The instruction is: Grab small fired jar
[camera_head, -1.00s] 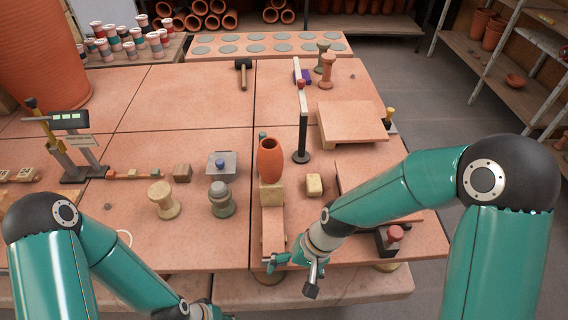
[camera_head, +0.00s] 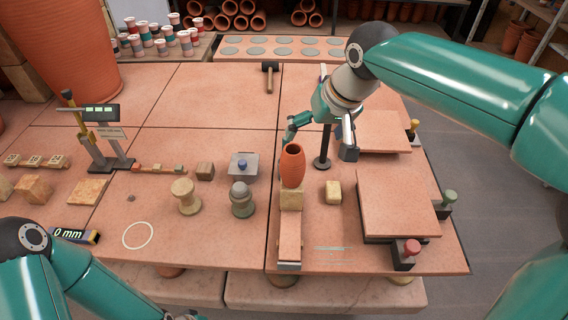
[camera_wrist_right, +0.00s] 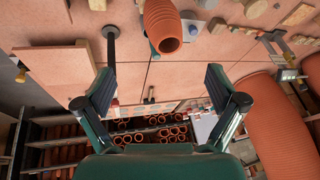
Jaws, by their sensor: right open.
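The small fired jar (camera_head: 292,166), orange-red and open-topped, stands upright on a pale block (camera_head: 291,199) at the far end of a narrow ramp. The jar appears untouched. Only my left forearm shows at the lower left of the head view; its gripper is out of the picture.
A dark post (camera_head: 324,148) stands right beside my right gripper. Terracotta slabs (camera_head: 397,203) lie to the right. A yellow block (camera_head: 333,191), spool (camera_head: 185,196) and grey-green piece (camera_head: 242,199) stand near the ramp.

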